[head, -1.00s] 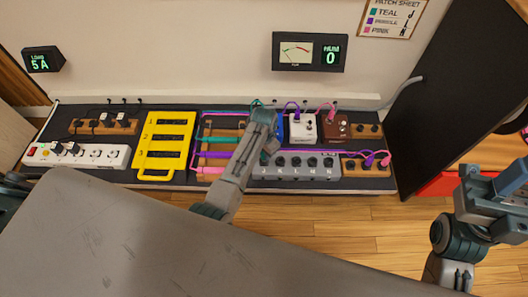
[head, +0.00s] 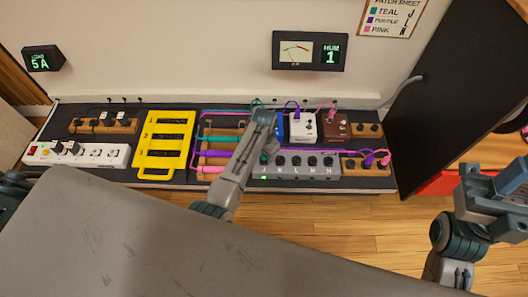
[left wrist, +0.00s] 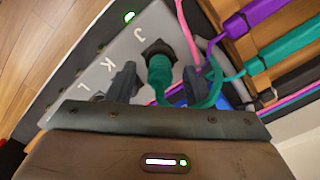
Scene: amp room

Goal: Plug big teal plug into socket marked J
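The big teal plug (left wrist: 159,76) stands in the socket beside the letter J on the grey strip (left wrist: 110,62), its teal cable curving away. My left gripper (left wrist: 159,68) is open, with one finger on each side of the plug and a gap to each. In the head view the grey socket box (head: 300,172) has a green light (head: 263,178) lit under J, and my left arm covers the plug there. My right arm is at the right edge of the head view, away from the board; its finger state does not show clearly.
Purple (left wrist: 250,22) and thicker teal (left wrist: 285,50) tubes lie beside the strip. White (head: 302,127) and brown (head: 335,127) pedals with purple and pink cables stand behind the box. A yellow rack (head: 165,140) and white power strip (head: 80,155) are at left. The meter (head: 310,52) reads HUM 1.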

